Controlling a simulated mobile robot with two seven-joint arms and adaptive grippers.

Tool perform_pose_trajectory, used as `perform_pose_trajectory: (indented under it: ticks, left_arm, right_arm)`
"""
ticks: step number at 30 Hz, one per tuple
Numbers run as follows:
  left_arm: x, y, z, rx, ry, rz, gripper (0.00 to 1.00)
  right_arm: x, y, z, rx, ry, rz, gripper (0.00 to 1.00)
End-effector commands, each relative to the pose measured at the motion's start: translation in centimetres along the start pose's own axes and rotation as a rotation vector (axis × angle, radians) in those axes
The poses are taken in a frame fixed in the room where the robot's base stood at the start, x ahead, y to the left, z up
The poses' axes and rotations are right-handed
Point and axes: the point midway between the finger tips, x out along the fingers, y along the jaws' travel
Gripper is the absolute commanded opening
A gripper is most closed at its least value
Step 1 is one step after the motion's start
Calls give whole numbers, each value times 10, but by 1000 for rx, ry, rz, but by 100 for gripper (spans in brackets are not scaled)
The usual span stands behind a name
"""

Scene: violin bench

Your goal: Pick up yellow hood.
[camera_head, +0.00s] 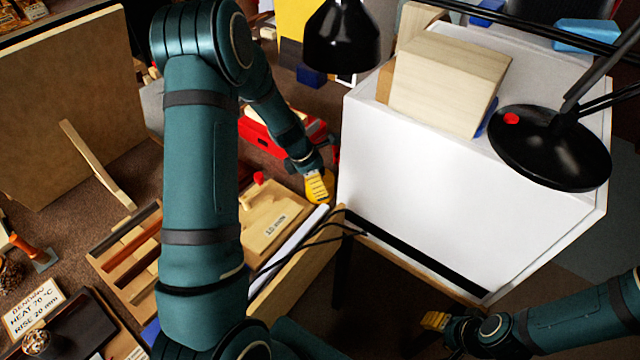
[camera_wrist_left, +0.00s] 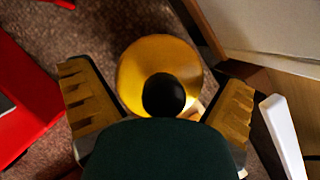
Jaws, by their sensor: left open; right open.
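The yellow hood (camera_wrist_left: 165,55) shows in the left wrist view as a round yellow shape with a dark round spot at its middle. It lies between the two spread ridged fingers of my left gripper (camera_wrist_left: 158,80), with gaps on both sides. In the head view my left gripper (camera_head: 319,187) points down beside the white cabinet's left edge. My right gripper (camera_head: 435,320) is open at the lower right, below the white cabinet, away from the hood.
The white cabinet (camera_head: 440,165) stands right of my left gripper, with a wooden block (camera_head: 445,85) and a black lamp (camera_head: 550,150) on top. A red case (camera_head: 262,138) lies to the left.

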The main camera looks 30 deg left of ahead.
Motion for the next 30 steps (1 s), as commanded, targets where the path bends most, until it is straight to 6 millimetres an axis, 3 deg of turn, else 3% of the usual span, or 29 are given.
perform_pose_trajectory:
  ticks: [6, 7, 12, 23, 30]
  left_arm:
    - [1, 0, 0, 0, -1, 2, 100]
    - [1, 0, 0, 0, 0, 1, 93]
    - [1, 0, 0, 0, 0, 1, 39]
    - [0, 0, 1, 0, 0, 1, 37]
    - [-31, 1, 14, 4, -1, 3, 37]
  right_arm:
    - [0, 0, 0, 0, 1, 0, 47]
    - [0, 0, 0, 0, 1, 0, 47]
    - [0, 0, 0, 0, 1, 0, 47]
    - [-1, 0, 0, 0, 0, 0, 47]
    - [-14, -5, 1, 1, -5, 0, 47]
